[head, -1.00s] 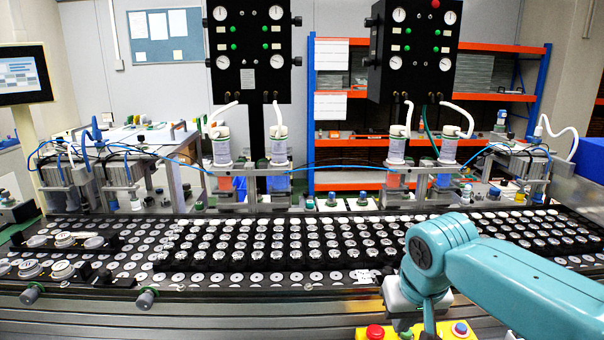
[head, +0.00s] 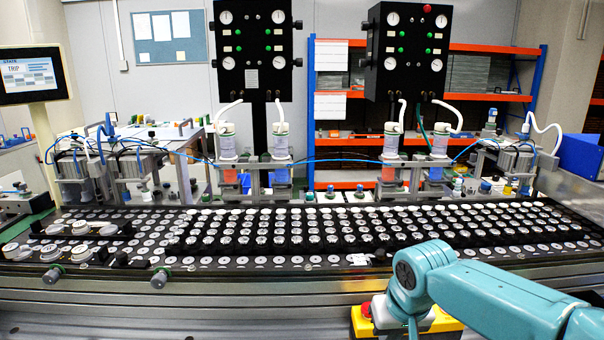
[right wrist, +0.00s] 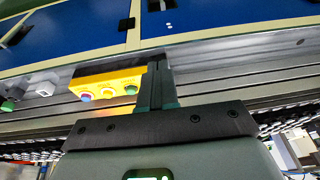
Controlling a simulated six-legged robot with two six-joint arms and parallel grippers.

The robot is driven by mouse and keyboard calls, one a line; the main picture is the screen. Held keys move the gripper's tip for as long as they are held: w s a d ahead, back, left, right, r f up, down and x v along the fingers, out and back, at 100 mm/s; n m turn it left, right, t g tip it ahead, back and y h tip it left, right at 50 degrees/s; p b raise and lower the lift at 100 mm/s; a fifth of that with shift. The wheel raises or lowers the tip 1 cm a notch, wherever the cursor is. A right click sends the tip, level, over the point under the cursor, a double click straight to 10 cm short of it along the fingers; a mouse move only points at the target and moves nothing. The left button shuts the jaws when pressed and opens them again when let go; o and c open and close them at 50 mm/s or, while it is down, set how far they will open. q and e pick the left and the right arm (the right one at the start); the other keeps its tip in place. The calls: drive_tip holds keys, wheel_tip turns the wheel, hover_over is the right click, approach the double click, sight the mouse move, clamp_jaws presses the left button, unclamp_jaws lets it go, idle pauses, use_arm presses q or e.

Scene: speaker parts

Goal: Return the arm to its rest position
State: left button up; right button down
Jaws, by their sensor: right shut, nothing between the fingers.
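My right arm (head: 480,290) comes in from the lower right in the head view, teal, bent at the elbow in front of the conveyor's front edge. Its gripper is below the frame there. In the right wrist view my right gripper (right wrist: 157,85) has its dark fingers together with nothing between them, apart from the speaker parts. The round speaker parts (head: 290,239) sit in rows on the black trays along the conveyor. My left gripper is not in view.
A yellow control box (head: 441,321) is partly hidden behind my right arm; its buttons show beside the fingers in the right wrist view (right wrist: 108,83). The metal conveyor rail (head: 200,298) runs across the front. Dispensers (head: 228,145) and black gauge panels (head: 252,50) stand behind.

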drive_tip(key=s+a+f+g+y, duration=0.15)
drive_tip(key=s+f, duration=0.25)
drive_tip(key=f, duration=0.8)
drive_tip(key=s+a+f+g+y, duration=0.1)
drive_tip(key=s+a+f, duration=0.15)
drive_tip(key=f, duration=0.95)
drive_tip(key=s+f+m, duration=0.1)
drive_tip(key=s+f, duration=0.5)
drive_tip(key=s, duration=0.3)
drive_tip(key=s+f+m, duration=0.1)
drive_tip(key=s+f, duration=0.4)
drive_tip(key=s, duration=0.3)
drive_tip(key=shift+s+f+m+y, duration=0.35)
drive_tip(key=shift+f+m+y, duration=0.05)
drive_tip(key=shift+y, duration=0.05)
